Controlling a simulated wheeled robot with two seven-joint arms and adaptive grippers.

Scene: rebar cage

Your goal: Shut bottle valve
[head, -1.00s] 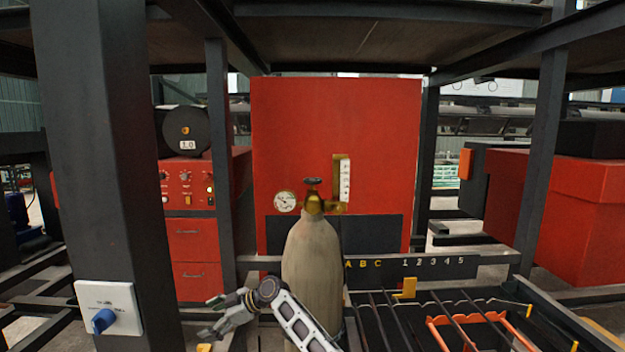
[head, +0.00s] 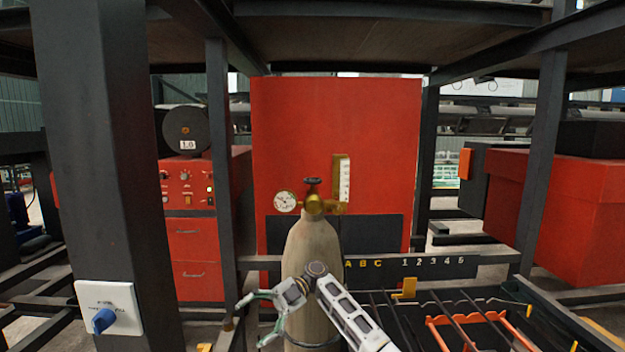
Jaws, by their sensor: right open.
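A tan gas bottle (head: 312,250) stands upright in the middle of the head view. On its top is a brass valve body (head: 315,206) with a dark round handwheel (head: 312,181). A round gauge (head: 285,201) is to its left and a brass flow tube (head: 341,178) to its right. My right gripper (head: 252,318) is in front of the bottle's lower left side, well below the valve, its fingers spread and pointing left with nothing between them. My right arm covers part of the bottle's lower body. My left gripper is not in view.
A dark post with a blue rotary switch (head: 104,320) stands at the left. A red cabinet (head: 335,120) is behind the bottle. A dark rail marked with letters and numbers (head: 440,262) runs right of the bottle, above a rack with orange clips (head: 470,322).

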